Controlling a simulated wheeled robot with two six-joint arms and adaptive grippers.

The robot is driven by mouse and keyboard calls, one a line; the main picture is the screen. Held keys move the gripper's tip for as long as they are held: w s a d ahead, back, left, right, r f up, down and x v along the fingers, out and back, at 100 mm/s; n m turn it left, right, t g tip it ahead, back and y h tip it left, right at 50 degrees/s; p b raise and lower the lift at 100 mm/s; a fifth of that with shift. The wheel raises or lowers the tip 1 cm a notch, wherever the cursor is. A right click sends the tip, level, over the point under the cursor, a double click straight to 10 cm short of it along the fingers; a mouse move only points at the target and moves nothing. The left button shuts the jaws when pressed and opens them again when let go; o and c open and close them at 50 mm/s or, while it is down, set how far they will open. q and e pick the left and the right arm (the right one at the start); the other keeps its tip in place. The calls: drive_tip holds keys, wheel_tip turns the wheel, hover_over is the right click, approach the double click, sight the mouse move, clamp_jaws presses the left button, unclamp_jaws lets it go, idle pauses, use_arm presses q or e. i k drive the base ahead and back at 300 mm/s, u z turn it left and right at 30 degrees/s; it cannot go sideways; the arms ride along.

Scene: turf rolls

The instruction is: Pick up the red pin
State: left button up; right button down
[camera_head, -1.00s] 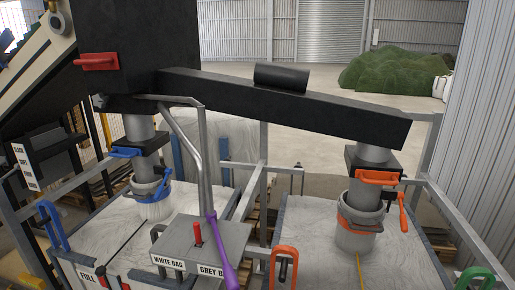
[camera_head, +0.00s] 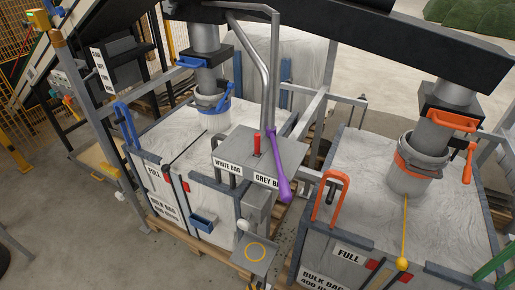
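The red pin (camera_head: 257,146) stands upright in the top of a grey box (camera_head: 288,150) between two bulk bags. The box carries the labels WHITE BAG and GREY BAG. A lever with a purple handle (camera_head: 278,170) crosses the box just right of the pin. Neither of my grippers is in view.
The left bulk bag (camera_head: 170,140) sits under a spout with a blue clamp (camera_head: 193,62). The right bulk bag (camera_head: 350,150) sits under a spout with an orange clamp (camera_head: 452,120). A small grey plate with a yellow ring (camera_head: 255,252) is in front. Metal rails surround the bags.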

sight(256, 135)
drive_tip(key=k, duration=1.15)
drive_tip(key=z, duration=0.85)
drive_tip(key=i, duration=0.85)
drive_tip(key=z, duration=0.1)
